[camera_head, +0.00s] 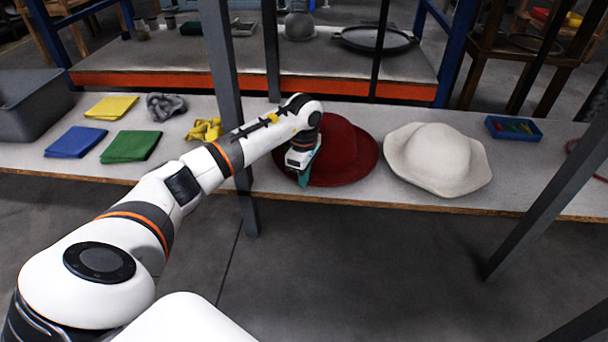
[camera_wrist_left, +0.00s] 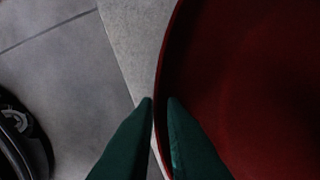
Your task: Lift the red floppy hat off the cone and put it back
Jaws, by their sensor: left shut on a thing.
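The red floppy hat (camera_head: 345,155) sits on the table in the head view, just left of the white hat. Its near left side is partly covered by my left gripper (camera_head: 303,175). In the left wrist view the red hat (camera_wrist_left: 250,80) fills the right side, and its brim edge lies between the fingertips of my left gripper (camera_wrist_left: 160,102). The left gripper is shut on this brim edge. The cone is hidden; I cannot see whether the hat rests on it. My right gripper is not in view.
A white floppy hat (camera_head: 440,158) lies right of the red one on the table (camera_head: 385,197). Yellow, blue and green folded cloths and a grey bin (camera_head: 30,105) stand at left. A blue tray (camera_head: 513,128) is at right. Grey posts (camera_head: 222,80) rise at the table's front.

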